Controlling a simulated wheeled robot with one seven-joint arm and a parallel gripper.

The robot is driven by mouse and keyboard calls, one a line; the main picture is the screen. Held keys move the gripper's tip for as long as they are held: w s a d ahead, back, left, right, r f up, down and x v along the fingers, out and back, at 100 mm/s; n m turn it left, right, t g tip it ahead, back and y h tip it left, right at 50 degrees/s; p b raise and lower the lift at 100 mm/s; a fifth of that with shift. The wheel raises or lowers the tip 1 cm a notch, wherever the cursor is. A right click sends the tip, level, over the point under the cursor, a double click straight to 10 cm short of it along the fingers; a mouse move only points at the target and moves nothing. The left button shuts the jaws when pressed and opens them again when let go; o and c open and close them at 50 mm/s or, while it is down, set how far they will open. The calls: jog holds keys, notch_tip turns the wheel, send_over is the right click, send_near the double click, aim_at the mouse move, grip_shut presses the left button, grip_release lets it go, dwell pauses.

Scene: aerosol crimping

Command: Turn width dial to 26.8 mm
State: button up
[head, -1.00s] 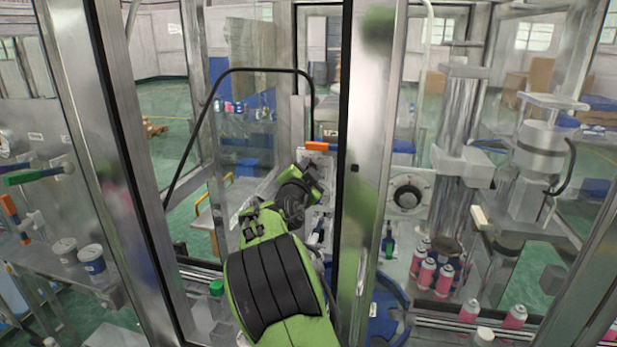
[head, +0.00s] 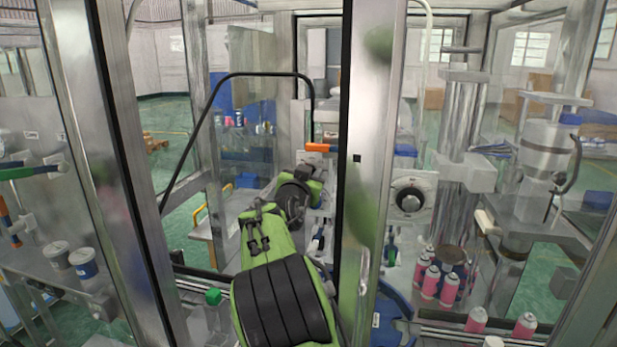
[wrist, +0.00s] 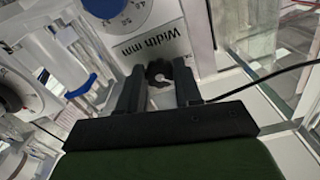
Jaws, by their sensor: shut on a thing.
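In the wrist view a dark round knob (wrist: 159,73) with a pale notch sits on the white panel next to the "Width mm" label (wrist: 140,40); I take it as the width dial. My gripper (wrist: 158,84) has one black finger on each side of it and is shut on it. The fingers hide part of its sides, and I cannot read a setting. A blue knob with a numbered white ring (wrist: 132,16) is at the top. In the head view my gripper's end reaches the machine just below an orange part (head: 318,147); the dial is hidden there.
A metal frame post (head: 372,170) stands close to the right of my arm. A black bent rail (head: 240,73) arches on the left. Pink cans (head: 431,280) stand at the right. A black round dial (head: 409,199) is on a panel behind the post.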

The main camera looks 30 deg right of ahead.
dwell(0.4)
jog(key=o, duration=1)
jog(key=shift+o, duration=0.2)
jog(key=b+v, duration=0.4)
jog(key=v, duration=1.1)
jog(key=shift+s+a+b, duration=0.25)
jog(key=shift+b, duration=0.15)
